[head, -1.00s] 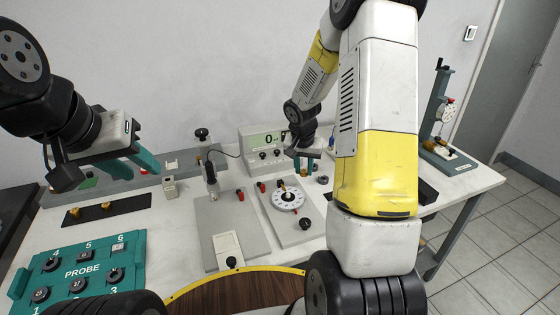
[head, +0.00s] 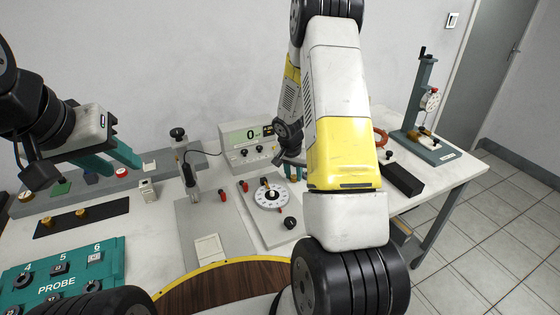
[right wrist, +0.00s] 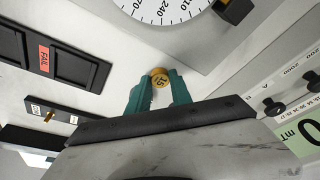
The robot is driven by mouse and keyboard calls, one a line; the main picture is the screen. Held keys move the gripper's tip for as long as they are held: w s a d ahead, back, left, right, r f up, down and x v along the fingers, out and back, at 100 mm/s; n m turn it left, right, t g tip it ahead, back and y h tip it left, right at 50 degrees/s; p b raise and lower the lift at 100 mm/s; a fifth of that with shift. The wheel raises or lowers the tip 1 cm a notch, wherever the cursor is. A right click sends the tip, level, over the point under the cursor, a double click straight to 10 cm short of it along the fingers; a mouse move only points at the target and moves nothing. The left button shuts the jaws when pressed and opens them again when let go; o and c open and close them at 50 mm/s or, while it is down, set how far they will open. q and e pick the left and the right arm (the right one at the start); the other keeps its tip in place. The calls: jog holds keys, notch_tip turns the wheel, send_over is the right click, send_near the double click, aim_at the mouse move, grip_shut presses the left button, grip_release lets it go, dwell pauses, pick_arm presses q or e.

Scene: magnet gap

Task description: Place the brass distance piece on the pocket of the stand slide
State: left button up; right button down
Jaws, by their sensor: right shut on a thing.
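The brass distance piece (right wrist: 159,77), a small round disc with a dark number on its face, is between the teal fingertips of my right gripper (right wrist: 160,88) in the right wrist view. In the head view my right gripper (head: 292,172) is just beyond the round white dial, partly hidden by my arm; the piece cannot be made out there. The grey-green stand (head: 426,95) with a dial gauge is at the right end of the table. A small slide with a brass-coloured part (head: 424,133) is on its base; its pocket is too small to tell. My left gripper (head: 120,163) is open and empty at the left.
A black block (head: 402,180) and an orange ring (head: 380,138) lie between my right arm and the stand. A meter box (head: 248,143), the white dial plate (head: 271,195) and a teal PROBE case (head: 62,275) occupy the middle and left. The right wrist view shows a FAIL label (right wrist: 44,53).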

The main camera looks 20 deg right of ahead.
jog(key=c, duration=1.1)
grip_release()
jog(key=shift+f, duration=0.1)
jog(key=shift+c, duration=0.2)
